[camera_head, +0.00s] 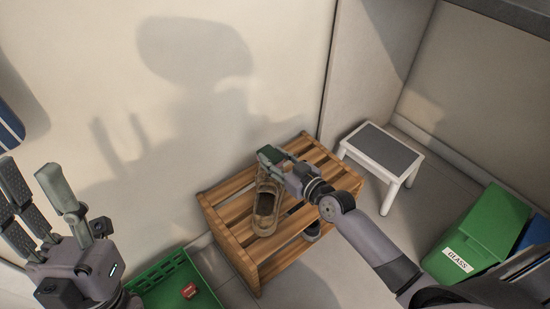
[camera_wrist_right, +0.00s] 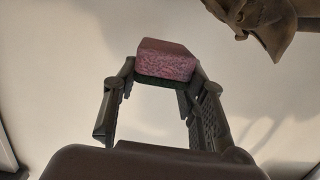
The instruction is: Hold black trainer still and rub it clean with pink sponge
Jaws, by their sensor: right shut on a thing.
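Part of a dark grey shoe (camera_head: 312,233) shows low at the rack's right side, mostly hidden. My left gripper (camera_head: 36,185) is open, empty and away from the rack.
A green crate (camera_head: 196,262) with a small red item (camera_head: 189,290) stands left of the rack. A white step stool (camera_head: 385,155) with a grey top stands to the right. A green bin (camera_head: 487,228) labelled GLASS is at far right. Walls close off the back.

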